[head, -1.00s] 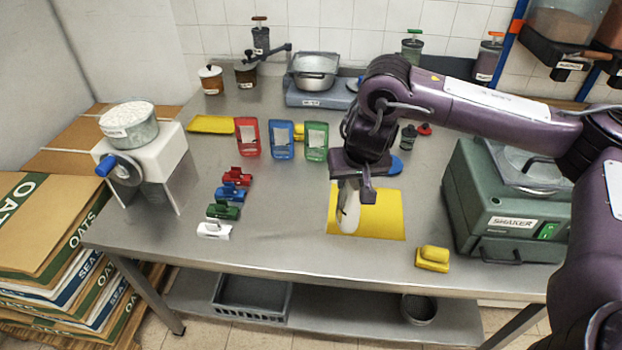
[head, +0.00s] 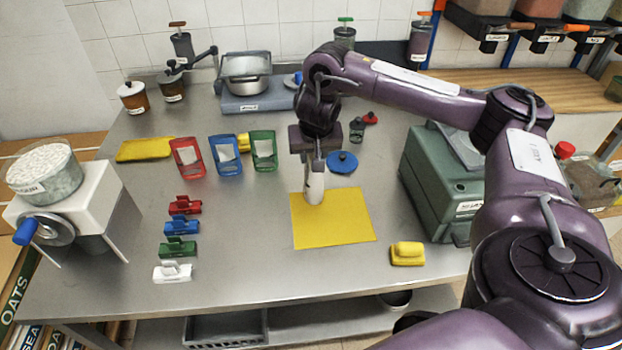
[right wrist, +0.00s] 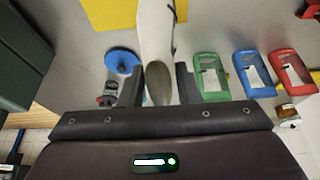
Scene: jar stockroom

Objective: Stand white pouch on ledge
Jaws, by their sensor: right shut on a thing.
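The white pouch (head: 314,188) hangs upright below my right gripper (head: 315,168), over the back left part of the yellow mat (head: 334,222). I cannot tell whether its lower end touches the mat. In the right wrist view my right gripper (right wrist: 158,85) is shut on the white pouch (right wrist: 155,32), which is seen edge-on between the fingers. A wooden ledge (head: 510,75) runs along the back right, beyond the table, under wall-mounted bins. My left gripper is not in view.
Red, blue and green holders (head: 226,156) stand left of the gripper, with coloured clips (head: 180,227) in front of them. A blue lid (head: 342,162) lies close to the right. A green shaker machine (head: 437,180) and a yellow block (head: 407,253) are further right.

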